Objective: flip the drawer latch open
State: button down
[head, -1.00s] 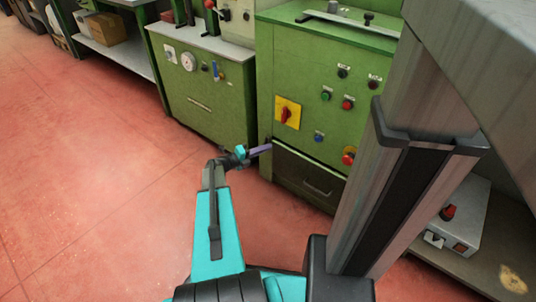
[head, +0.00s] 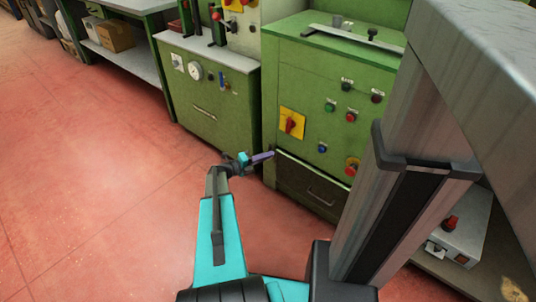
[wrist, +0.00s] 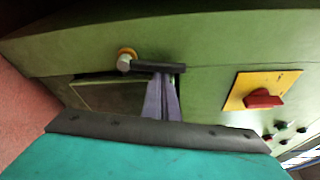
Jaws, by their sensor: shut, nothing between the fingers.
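The drawer latch (wrist: 158,67) is a dark bar on a round pivot with a brass-coloured ring, above the drawer's edge in the wrist view. The bar lies nearly level in that picture. The dark drawer front (head: 300,186) is low on the green machine, with a handle at its middle; part of it shows in the wrist view (wrist: 105,96). My gripper (head: 272,154) has purple fingers, shut and empty. In the wrist view its fingertips (wrist: 163,76) come up against the bar's lower edge; I cannot tell whether they touch. The latch is not clear in the head view.
A yellow plate with a red switch (head: 291,123) is above the drawer, with several buttons beside it. A green cabinet with a gauge (head: 196,71) stands to the left. A grey box (head: 457,235) sits on a shelf at right. The red floor at left is clear.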

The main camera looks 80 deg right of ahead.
jog(key=shift+w+d+r+p, duration=0.2)
jog(key=shift+w+r+p, duration=0.1)
jog(key=shift+p, duration=0.95)
jog(key=shift+w+f+p, duration=0.15)
jog(key=shift+p, duration=0.15)
jog(key=s+a+p, duration=0.2)
jog(key=s, duration=0.1)
jog(key=shift+s, duration=0.1)
jog(key=shift+a, duration=0.3)
jog(key=p+v, duration=0.2)
jog(key=v, duration=0.7)
jog(key=shift+f, duration=0.45)
jog(key=shift+w, duration=0.25)
